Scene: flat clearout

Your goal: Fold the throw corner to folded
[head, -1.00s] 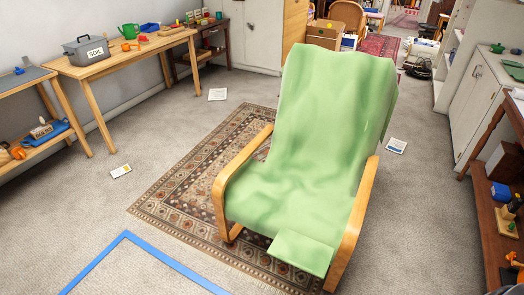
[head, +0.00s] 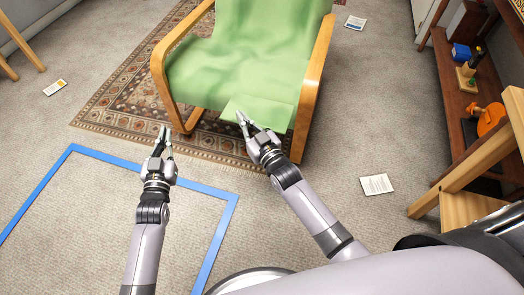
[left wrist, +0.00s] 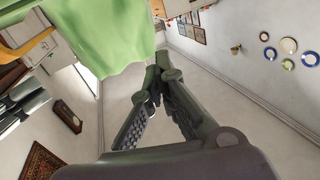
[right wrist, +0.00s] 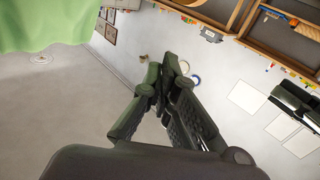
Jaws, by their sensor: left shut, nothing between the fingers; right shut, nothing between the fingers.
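The green throw (head: 235,60) drapes over the wooden-armed chair (head: 312,75). Its corner flap (head: 265,110) lies at the front right of the seat as a flat, paler panel. The throw also shows at the upper left of the left wrist view (left wrist: 105,30) and of the right wrist view (right wrist: 45,22). My right gripper (head: 241,117) is shut and empty, close to the flap's left end; I cannot tell whether it touches. My left gripper (head: 163,132) is shut and empty, in front of the chair's left leg, apart from the throw.
The chair stands on a patterned rug (head: 105,85). A blue floor outline (head: 225,225) lies around my left arm. A white card (head: 377,184) lies on the carpet to the right. A wooden shelf unit (head: 455,100) stands along the right side. The carpet left of the chair is mostly clear.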

